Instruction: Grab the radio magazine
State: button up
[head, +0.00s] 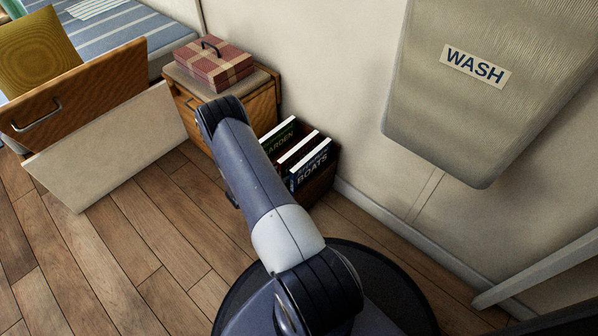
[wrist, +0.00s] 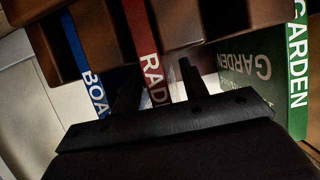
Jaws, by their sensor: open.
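The radio magazine (wrist: 143,40) stands in the wrist view with a red spine lettered "RAD"; the rest of the word is hidden behind my gripper. My gripper (wrist: 160,68) is open, with one finger on each side of the red spine. Whether either finger touches it, I cannot tell. In the head view the radio magazine (head: 298,149) shows as a reddish, pale-topped edge between two others, partly hidden by my arm. My gripper is mostly hidden behind the arm there.
A blue "BOATS" magazine (wrist: 88,80) and a green "GARDEN" magazine (wrist: 262,75) stand on either side. A dark wooden holder (head: 320,187) bears them by the wall. A nightstand (head: 262,95) with a checked box (head: 212,65) stands behind. Floor at left is clear.

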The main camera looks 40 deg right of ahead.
jog(key=shift+d+f, duration=0.1)
jog(key=shift+d, duration=0.3)
jog(key=shift+c, duration=0.2)
grip_shut()
